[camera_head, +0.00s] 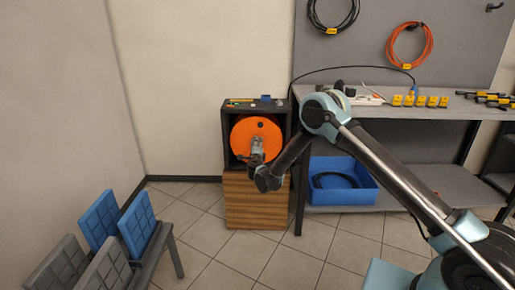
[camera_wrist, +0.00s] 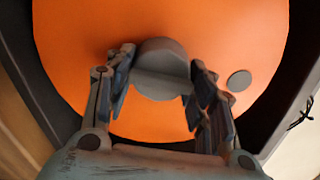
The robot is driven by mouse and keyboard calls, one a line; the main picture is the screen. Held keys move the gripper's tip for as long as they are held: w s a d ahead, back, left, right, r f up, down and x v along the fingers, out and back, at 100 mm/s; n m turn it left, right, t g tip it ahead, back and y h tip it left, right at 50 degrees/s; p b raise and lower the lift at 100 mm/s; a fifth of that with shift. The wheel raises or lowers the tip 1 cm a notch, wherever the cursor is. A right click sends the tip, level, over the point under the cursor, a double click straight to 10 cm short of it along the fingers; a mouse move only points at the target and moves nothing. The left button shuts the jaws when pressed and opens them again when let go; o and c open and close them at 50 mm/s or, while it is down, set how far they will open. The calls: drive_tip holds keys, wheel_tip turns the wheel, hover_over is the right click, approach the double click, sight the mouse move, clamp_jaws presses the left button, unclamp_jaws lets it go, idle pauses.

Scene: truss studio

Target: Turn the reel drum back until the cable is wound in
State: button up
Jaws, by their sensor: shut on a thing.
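The orange reel drum (camera_head: 248,130) sits in a dark open-fronted housing (camera_head: 228,112) on a wooden cabinet. It fills much of the wrist view (camera_wrist: 80,60). At its middle is a grey round hub (camera_wrist: 160,55) with a flat bar across it. My gripper (camera_wrist: 163,75) is shut on this grey hub grip, one finger at each side. A small grey disc (camera_wrist: 239,80) lies off-centre on the drum face. A black cable (camera_head: 350,68) arches from beside the housing over the workbench towards a blue plug (camera_head: 414,87). The cable inside the reel is hidden.
The workbench (camera_head: 450,106) carries a white power strip (camera_head: 374,98) and several yellow connectors (camera_head: 420,101). A blue bin (camera_head: 340,195) with a black coil stands on its lower shelf. Blue and grey panels (camera_head: 98,220) stand at lower left. Tiled floor is open before the cabinet.

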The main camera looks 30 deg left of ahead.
drive_tip(key=shift+s+n, duration=0.1)
drive_tip(key=shift+n, duration=0.5)
drive_tip(key=o, duration=1.5)
drive_tip(key=shift+o, duration=0.2)
drive_tip(key=v, duration=1.1)
drive_tip(key=shift+s+d, duration=0.2)
drive_tip(key=shift+s, duration=0.15)
drive_tip(key=shift+f, duration=0.1)
